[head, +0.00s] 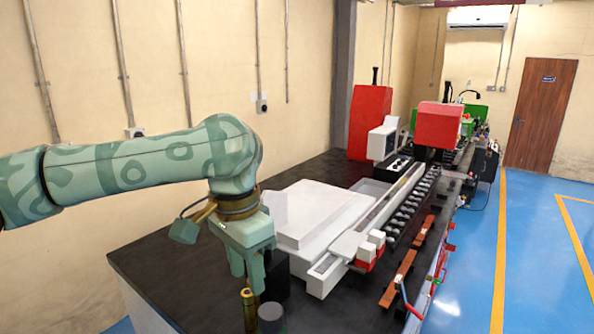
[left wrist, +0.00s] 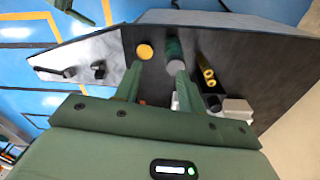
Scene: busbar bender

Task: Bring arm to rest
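My left arm (head: 130,168) reaches in from the left in the head view, and its green left gripper (head: 248,281) points down over the near end of the black worktop (head: 165,262). In the left wrist view the two fingers of the gripper (left wrist: 158,72) stand apart with nothing held between them. A brass-coloured cylinder (head: 249,311) and a grey-topped cylinder (head: 271,317) stand close by the fingertips. In the wrist view a yellow round top (left wrist: 145,51) and a grey-ended green cylinder (left wrist: 175,58) show beyond the fingers. My right gripper is not in view.
A white machine bed (head: 318,215) and a long rail with red and white blocks (head: 357,246) lie to the right of the gripper. Red machine housings (head: 369,122) stand farther back. The wall is behind; open blue floor (head: 540,250) lies right.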

